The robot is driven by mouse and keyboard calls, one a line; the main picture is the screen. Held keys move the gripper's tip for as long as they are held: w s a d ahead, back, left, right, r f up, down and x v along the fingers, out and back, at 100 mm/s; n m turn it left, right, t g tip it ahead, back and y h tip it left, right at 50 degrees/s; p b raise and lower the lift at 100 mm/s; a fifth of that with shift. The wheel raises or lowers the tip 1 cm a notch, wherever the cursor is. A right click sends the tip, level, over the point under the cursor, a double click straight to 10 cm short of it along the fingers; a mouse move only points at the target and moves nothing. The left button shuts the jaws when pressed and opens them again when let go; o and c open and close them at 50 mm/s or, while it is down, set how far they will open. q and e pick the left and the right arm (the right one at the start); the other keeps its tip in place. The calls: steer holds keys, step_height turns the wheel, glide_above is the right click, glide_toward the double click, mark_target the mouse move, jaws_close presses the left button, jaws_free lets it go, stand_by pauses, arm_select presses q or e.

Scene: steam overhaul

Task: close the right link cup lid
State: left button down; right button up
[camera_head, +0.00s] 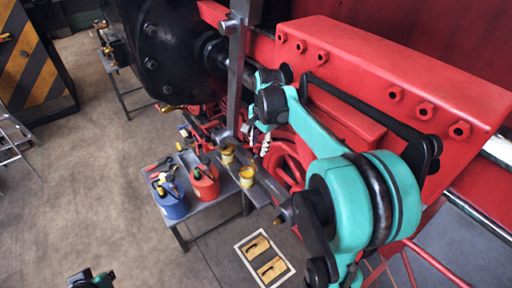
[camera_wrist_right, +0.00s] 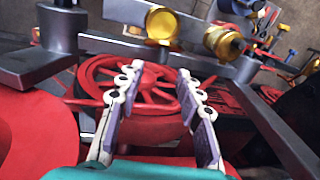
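Two brass cups sit on a grey metal link, one at the upper middle (camera_wrist_right: 161,23) and one to its right (camera_wrist_right: 225,42) in the right wrist view. In the head view two yellow cups also show, one farther (camera_head: 228,153) and one nearer (camera_head: 247,175). I cannot tell clearly how their lids stand. My right gripper (camera_wrist_right: 157,76) is open and empty, its fingers apart below the cups in the picture, not touching them. In the head view it (camera_head: 258,143) is small, beside the cups. A teal part of my left arm shows at the bottom left; its fingers are not clear.
A red spoked wheel (camera_wrist_right: 150,95) lies behind the fingers. Grey link bars (camera_wrist_right: 58,30) flank the gripper's space. A table (camera_head: 203,214) holds a blue can (camera_head: 171,203) and a red can (camera_head: 204,184). A red beam (camera_head: 390,70) stands right; floor at left is open.

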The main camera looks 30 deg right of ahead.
steer(key=f, duration=0.2)
steer(key=w+f, duration=0.1)
steer(key=f, duration=0.2)
steer(key=shift+f+p, duration=0.15)
steer(key=shift+p, duration=0.2)
jaws_close()
